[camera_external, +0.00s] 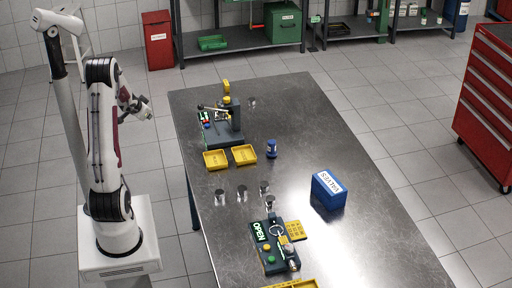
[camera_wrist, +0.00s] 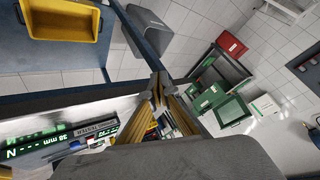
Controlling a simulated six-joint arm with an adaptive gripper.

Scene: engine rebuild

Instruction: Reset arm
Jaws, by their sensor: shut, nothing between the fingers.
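My arm stands to the left of the metal table (camera_external: 345,110), on a white base. It is folded, and my gripper (camera_external: 141,110) is beside the table's left edge, apart from everything on the table. In the wrist view my gripper (camera_wrist: 158,90) shows its fingers together at the tips, with nothing held between them. The pedestal of my arm and its upright links are in the outside view.
A red cabinet (camera_external: 488,100) and shelves (camera_external: 235,40) stand beyond the table.

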